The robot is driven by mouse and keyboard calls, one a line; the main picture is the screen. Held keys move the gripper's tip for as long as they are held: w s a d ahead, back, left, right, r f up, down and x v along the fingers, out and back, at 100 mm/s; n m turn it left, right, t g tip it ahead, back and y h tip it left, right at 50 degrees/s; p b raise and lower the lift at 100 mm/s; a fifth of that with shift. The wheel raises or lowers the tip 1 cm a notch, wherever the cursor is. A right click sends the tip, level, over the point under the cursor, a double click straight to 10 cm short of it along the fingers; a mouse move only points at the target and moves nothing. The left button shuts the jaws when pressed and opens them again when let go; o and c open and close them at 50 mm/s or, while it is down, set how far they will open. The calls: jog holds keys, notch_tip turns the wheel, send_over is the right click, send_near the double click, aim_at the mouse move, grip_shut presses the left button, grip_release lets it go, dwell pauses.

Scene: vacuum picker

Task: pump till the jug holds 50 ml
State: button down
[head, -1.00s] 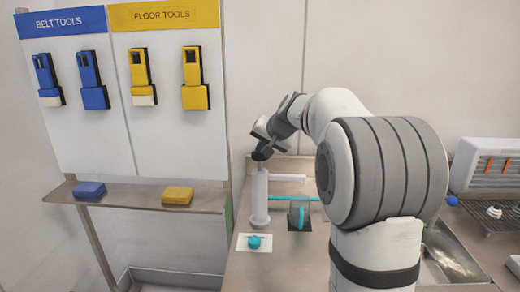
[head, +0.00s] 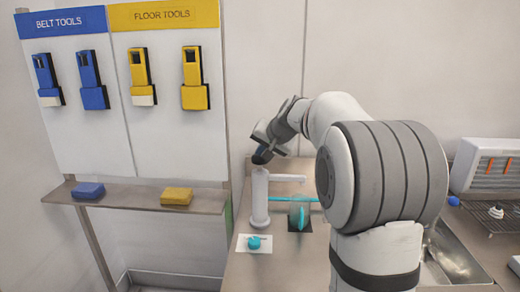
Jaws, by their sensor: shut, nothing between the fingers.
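The white pump (head: 260,198) stands upright on the steel counter, with its spout (head: 289,178) pointing right. The small clear jug (head: 300,214) with cyan parts stands right of the pump, below the spout, on a black mat (head: 294,229). Its level and any markings are too small to read. My gripper (head: 262,157) is shut and empty, its dark tips pointing down at the top of the pump. I cannot tell whether they touch it.
A cyan object (head: 254,242) lies on a white card (head: 242,248) in front of the pump. My arm hides the counter right of the jug. A sink (head: 455,262) and a wire rack (head: 492,222) are farther right. A shelf (head: 135,197) is at left.

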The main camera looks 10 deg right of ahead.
jog(key=shift+f, duration=0.45)
jog(key=shift+r, duration=0.1)
jog(key=shift+r+p, duration=1.6)
jog(key=shift+r, duration=0.9)
jog(key=shift+r, duration=0.1)
notch_tip(320, 180, up, 5)
jog(key=p, duration=0.3)
jog(key=shift+p, duration=0.35)
dwell(1.1)
